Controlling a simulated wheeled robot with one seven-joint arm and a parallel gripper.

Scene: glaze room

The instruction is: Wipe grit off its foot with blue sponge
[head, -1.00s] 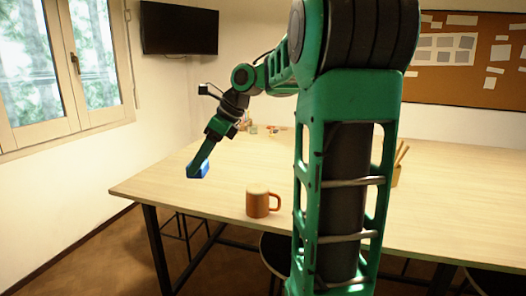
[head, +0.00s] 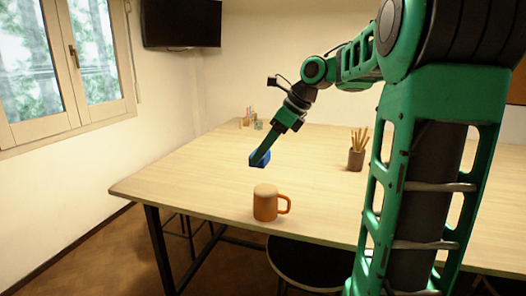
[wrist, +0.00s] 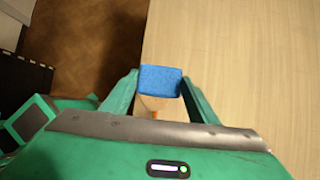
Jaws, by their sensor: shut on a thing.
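An orange-brown mug (head: 265,207) with a pale top stands near the front edge of the table, its handle to the right. My gripper (head: 259,157) is shut on a blue sponge (head: 257,161) and holds it in the air, clear of the mug. In the wrist view the sponge (wrist: 160,80) sits between the fingertips. A small part of the pale and orange mug (wrist: 152,104) shows just below the sponge there; the rest is hidden. I cannot make out any grit on the mug.
The wooden table (head: 190,185) is mostly clear. A brown cup of sticks (head: 356,158) stands farther right, and small jars (head: 250,122) stand at the back left. A dark stool (head: 310,262) is by the front edge.

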